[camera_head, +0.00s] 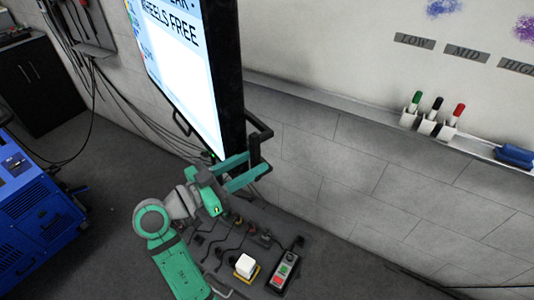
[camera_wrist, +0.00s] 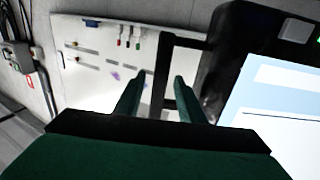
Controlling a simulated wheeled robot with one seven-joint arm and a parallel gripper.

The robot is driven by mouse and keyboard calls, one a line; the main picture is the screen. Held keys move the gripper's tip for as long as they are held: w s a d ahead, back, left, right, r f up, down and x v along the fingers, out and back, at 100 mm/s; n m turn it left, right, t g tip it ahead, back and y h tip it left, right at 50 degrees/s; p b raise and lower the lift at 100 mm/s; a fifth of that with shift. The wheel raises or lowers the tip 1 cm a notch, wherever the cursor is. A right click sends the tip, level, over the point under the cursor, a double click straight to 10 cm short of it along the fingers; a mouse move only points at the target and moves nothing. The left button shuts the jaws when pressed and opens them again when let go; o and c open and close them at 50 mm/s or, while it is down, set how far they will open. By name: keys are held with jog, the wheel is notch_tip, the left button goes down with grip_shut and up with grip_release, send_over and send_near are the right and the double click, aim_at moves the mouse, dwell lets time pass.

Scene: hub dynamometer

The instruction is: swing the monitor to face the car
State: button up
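The monitor (camera_head: 185,65) stands upright with its lit screen turned to the left in the head view; "WHEELS FREE" can be read on it. Part of its screen also shows at the right of the wrist view (camera_wrist: 280,120). A black bracket handle (camera_head: 262,130) sticks out from its right edge; it also shows in the wrist view (camera_wrist: 162,65). My gripper (camera_head: 258,163) is at the lower part of the handle. In the wrist view my gripper (camera_wrist: 159,77) has its green fingers apart, with the handle's bar between them and gaps on both sides. No car is in view.
A blue machine (camera_head: 38,210) stands at left. A whiteboard ledge with marker cups (camera_head: 428,122) runs along the right wall. Cables hang behind the monitor.

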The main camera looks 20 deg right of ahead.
jog(key=x, duration=0.5)
jog(key=shift+d, duration=0.35)
jog(key=shift+w, duration=0.1)
grip_shut()
